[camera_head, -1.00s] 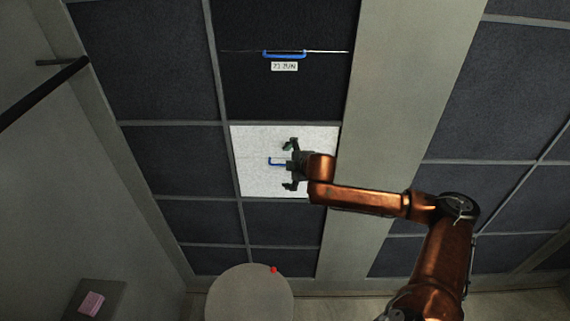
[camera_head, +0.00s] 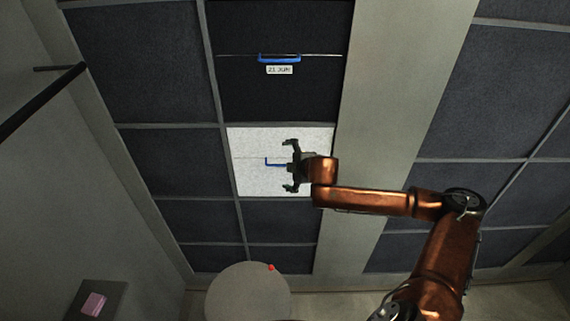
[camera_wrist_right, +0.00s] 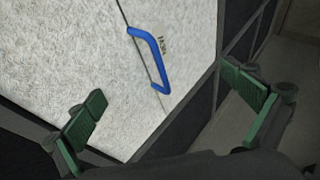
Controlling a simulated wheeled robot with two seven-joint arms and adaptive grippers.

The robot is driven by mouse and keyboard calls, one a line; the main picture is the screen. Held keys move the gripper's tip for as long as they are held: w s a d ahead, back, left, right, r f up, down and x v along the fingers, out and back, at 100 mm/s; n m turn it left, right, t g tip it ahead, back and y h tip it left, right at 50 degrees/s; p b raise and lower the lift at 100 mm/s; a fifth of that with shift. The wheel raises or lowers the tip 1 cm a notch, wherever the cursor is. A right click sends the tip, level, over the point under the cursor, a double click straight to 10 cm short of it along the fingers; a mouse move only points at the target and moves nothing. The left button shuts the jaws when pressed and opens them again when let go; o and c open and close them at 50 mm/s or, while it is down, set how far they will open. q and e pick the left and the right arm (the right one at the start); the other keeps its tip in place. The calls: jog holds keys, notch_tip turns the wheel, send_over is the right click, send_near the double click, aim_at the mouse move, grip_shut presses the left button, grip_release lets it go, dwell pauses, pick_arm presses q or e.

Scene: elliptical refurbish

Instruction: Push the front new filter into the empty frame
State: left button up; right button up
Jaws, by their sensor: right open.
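The new filter is a white panel (camera_head: 250,182) with a blue handle (camera_head: 273,162), set in the wall of dark filters in the head view. It fills much of the right wrist view (camera_wrist_right: 60,60), where its blue handle (camera_wrist_right: 158,62) and a small label show. My right gripper (camera_head: 288,166) is open in front of the white filter, with its fingers spread either side of the handle's height. The left gripper is not in view.
A dark filter (camera_head: 240,95) with a blue handle and a date label is above the white one. Other dark panels (camera_head: 170,160) surround it. A round grey top (camera_head: 245,295) with a red spot and a dark stand with a pink item (camera_head: 94,304) are below.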

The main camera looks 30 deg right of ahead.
jog(key=shift+p+v, duration=1.65)
jog(key=shift+v, duration=1)
